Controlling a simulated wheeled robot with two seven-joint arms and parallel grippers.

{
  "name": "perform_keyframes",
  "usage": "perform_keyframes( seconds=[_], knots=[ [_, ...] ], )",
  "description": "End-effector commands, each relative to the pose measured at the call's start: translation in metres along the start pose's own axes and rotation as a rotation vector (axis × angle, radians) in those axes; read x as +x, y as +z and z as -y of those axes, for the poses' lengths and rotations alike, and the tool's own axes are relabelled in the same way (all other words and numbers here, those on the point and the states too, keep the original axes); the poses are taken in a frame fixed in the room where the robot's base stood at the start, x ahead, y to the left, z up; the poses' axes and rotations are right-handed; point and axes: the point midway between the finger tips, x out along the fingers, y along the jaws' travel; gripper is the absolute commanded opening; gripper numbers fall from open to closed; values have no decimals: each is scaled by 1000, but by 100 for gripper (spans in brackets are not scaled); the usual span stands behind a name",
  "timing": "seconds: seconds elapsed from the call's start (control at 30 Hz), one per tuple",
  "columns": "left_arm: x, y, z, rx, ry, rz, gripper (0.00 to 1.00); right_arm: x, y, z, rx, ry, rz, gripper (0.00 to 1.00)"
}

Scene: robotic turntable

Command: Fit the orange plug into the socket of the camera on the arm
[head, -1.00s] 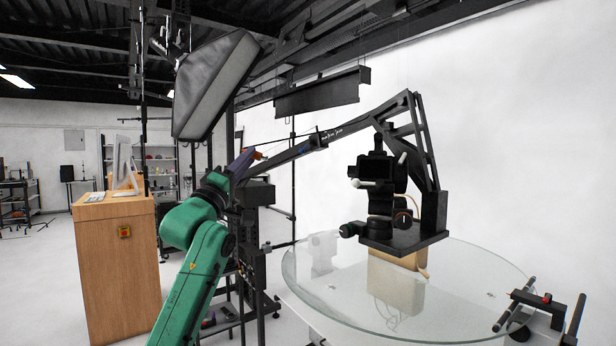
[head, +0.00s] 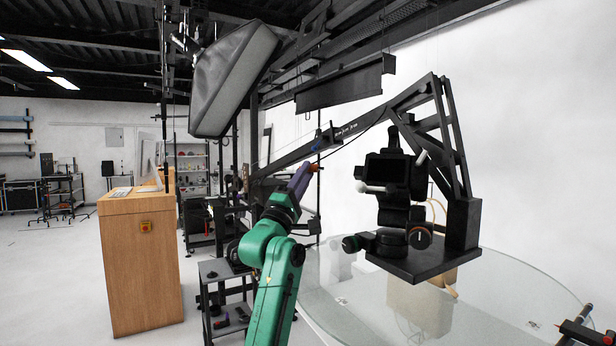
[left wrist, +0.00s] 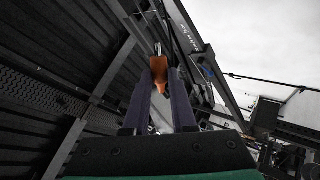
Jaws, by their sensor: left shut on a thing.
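My left gripper (head: 308,172), with purple fingers on a green arm, is raised left of the camera. It is shut on the orange plug (head: 315,168), which shows between the fingertips in the left wrist view (left wrist: 158,72). The black camera (head: 388,175) sits upright on a dark platform (head: 425,262) at the end of the black arm (head: 455,165). A clear gap lies between the plug and the camera. I cannot make out the socket.
The black boom (head: 330,140) passes just behind my left gripper. A softbox (head: 235,80) hangs upper left. A wooden cabinet (head: 140,265) stands left.

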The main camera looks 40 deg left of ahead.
Motion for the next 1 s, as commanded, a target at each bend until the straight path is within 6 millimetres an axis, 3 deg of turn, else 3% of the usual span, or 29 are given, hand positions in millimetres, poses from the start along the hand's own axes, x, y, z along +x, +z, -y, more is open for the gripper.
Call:
perform_keyframes(
  seconds=[0.13, 0.43, 0.6, 1.0],
  knots=[
    [-7, 0, 5, 0, 25, 3, 0, 13, 16, 3, 1, -4, 25, 50],
    [-1, 37, 0, -3, 25, 4, 0, -3, -10, -1, 1, 2, -15, 50],
    [0, 52, 0, -2, 25, 4, 0, -7, -8, -1, 2, 2, -12, 50],
    [-1, 58, 1, 1, 25, 3, 0, -7, -2, -1, 2, 1, -2, 50]
  ],
)
